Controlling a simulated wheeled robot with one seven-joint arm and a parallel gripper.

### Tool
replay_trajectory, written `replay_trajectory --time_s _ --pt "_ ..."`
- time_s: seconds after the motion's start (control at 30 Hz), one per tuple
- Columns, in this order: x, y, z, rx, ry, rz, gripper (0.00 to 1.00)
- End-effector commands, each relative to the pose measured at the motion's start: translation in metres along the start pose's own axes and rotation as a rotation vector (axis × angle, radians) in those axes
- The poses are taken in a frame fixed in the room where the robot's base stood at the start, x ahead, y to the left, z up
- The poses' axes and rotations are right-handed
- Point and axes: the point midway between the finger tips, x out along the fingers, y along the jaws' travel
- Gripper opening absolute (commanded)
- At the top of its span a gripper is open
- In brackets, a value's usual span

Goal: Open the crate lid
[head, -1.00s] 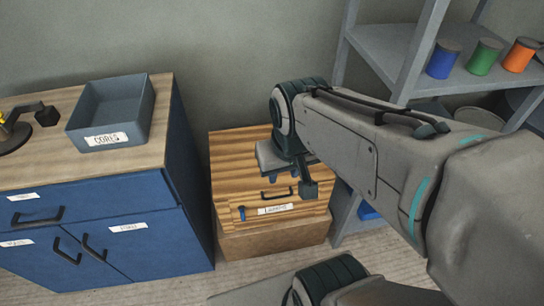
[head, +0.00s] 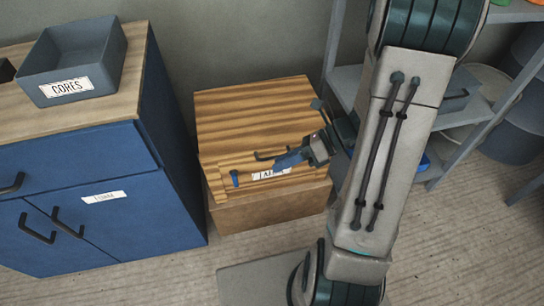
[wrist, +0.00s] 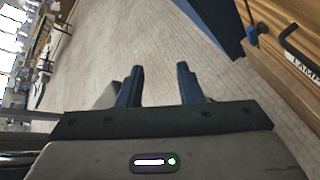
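The wooden crate (head: 250,105) with a striped grain stands against the wall, its lid closed. Its front has a dark handle (head: 270,155), a white label (head: 262,175) partly hidden by my gripper, and a small blue latch-like peg (head: 235,178) at the left. My gripper (head: 280,162) is in front of the crate's front face, near the handle and label; I cannot tell the exact gap. In the wrist view my gripper (wrist: 160,72) has its two fingers apart with nothing between them. The crate's front (wrist: 285,65), with handle (wrist: 300,45) and blue peg (wrist: 252,36), shows at the right.
The crate rests on a plain brown box (head: 270,208). A blue cabinet (head: 85,170) stands close on the left, bearing a grey bin (head: 75,65) labelled CORES. Grey shelving (head: 470,125) stands on the right.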

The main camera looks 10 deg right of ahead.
Motion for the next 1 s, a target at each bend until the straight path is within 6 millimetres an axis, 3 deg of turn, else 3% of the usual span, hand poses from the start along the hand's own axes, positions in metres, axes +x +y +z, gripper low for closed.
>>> replay_trajectory --time_s 0.03,0.2,0.4,0.53,0.67,1.0 --pt "0.006 -0.027 -0.017 0.153 -0.09 -0.001 0.33" --pt "0.003 -0.095 -0.047 0.616 -0.392 0.008 0.33" --pt "-0.009 -0.157 -0.088 1.0 -0.675 0.041 0.33" --pt "-0.015 -0.177 -0.105 1.124 -0.777 0.057 0.33" --pt "-0.015 -0.185 -0.108 1.168 -0.815 0.066 0.33" --pt "0.028 -0.205 -0.074 1.166 -0.811 0.069 0.33"
